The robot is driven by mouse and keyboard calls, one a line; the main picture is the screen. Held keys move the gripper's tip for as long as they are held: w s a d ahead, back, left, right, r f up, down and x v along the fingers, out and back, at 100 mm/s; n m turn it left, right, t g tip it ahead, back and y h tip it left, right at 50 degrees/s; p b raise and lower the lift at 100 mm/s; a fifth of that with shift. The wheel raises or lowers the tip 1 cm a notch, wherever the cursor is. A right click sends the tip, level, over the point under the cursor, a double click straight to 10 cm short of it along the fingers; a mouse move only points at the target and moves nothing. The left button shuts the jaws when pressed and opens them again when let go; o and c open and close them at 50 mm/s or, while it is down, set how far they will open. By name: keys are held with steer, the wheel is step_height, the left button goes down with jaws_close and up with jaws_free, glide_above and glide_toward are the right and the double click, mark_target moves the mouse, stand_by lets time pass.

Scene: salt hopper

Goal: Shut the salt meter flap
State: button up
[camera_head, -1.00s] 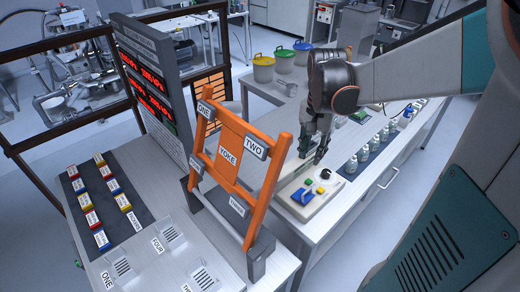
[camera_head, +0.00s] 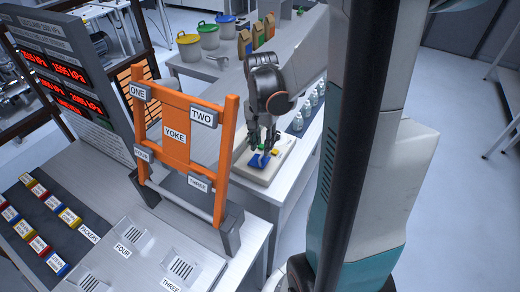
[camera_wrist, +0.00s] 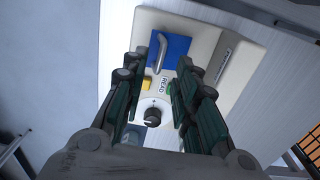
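The salt meter (camera_head: 249,174) is a cream box on the bench. Its blue flap (camera_head: 259,160) shows beside my gripper; in the wrist view the flap (camera_wrist: 182,52) is a blue panel with a metal handle (camera_wrist: 157,50). I cannot tell its exact tilt. My gripper (camera_head: 264,143) is above the meter, pointing down. In the wrist view my gripper (camera_wrist: 158,72) is open with nothing between its fingers. The fingers appear over the meter face, on either side of a black knob (camera_wrist: 153,115), a READ label and a yellow button (camera_wrist: 146,83). Contact with the flap is not clear.
An orange yoke frame (camera_head: 176,140) stands on the nearer table, left of the meter. Several small bottles (camera_head: 306,108) stand right of my gripper. Lidded buckets (camera_head: 208,36) and cartons (camera_head: 245,43) are farther back on the bench.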

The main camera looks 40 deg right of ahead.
mark_target(264, 161)
steer(key=shift+f, duration=1.45)
jaws_close()
steer(key=shift+s+d+f+t+b, duration=0.2)
steer(key=shift+s+f+t+b, duration=0.15)
steer(key=shift+s+t+b, duration=0.25)
steer(key=shift+s+f+t+y+b, duration=0.2)
steer(key=shift+t+y+b, duration=0.15)
steer(key=shift+t, duration=0.25)
steer(key=shift+w, duration=0.1)
jaws_free()
steer(key=shift+r, duration=0.1)
